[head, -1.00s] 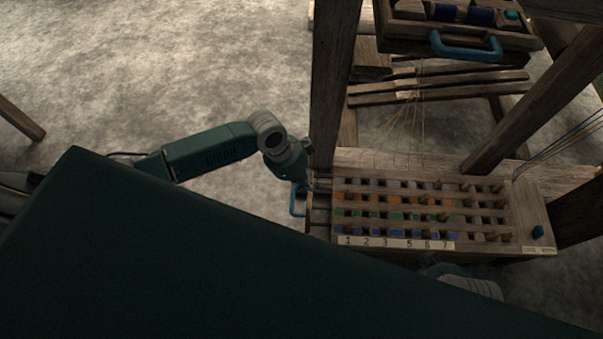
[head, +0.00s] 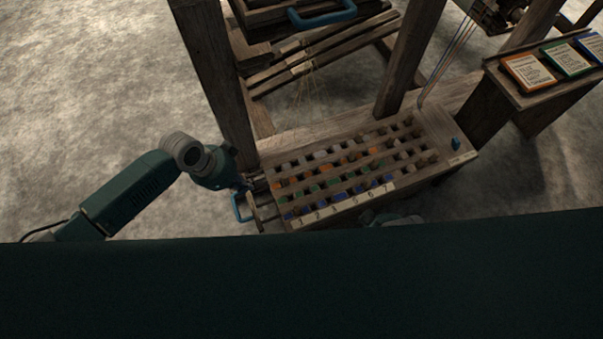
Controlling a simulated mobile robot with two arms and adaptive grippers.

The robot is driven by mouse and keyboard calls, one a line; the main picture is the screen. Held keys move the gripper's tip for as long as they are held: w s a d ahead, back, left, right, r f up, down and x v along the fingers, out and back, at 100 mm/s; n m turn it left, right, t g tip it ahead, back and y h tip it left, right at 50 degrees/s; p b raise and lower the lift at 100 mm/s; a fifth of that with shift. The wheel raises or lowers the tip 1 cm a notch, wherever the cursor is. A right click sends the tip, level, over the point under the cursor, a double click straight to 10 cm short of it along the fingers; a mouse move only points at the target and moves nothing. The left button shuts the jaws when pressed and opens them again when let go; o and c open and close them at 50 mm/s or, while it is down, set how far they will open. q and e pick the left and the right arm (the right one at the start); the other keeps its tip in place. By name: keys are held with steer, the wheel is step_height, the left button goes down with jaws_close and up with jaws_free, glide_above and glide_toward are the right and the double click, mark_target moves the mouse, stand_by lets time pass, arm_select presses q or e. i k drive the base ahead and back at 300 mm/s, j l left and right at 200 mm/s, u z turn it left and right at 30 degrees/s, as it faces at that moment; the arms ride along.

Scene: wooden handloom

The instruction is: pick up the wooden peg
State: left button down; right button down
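Several small wooden pegs stand in the holes of a wooden peg board (head: 445,120), one of them a wooden peg (head: 421,161) toward its right end. The board has rows of square holes, some marked orange, green or blue, and a numbered strip along its front edge. I cannot tell which peg is meant. My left gripper (head: 246,188) is at the board's left end, pointing down, close to a blue handle (head: 238,207). Its fingers are too small and dark to read. Of my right arm, only a small part shows at the board's front edge; its gripper is hidden.
Loom posts (head: 404,60) rise behind the board. A drawer with a blue handle (head: 322,16) is above at the back. A stand at the right holds orange (head: 527,73), green and blue cards. A blue knob (head: 455,143) sits at the board's right end. Floor at left is clear.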

mark_target(352, 153)
steer(key=z, duration=0.7)
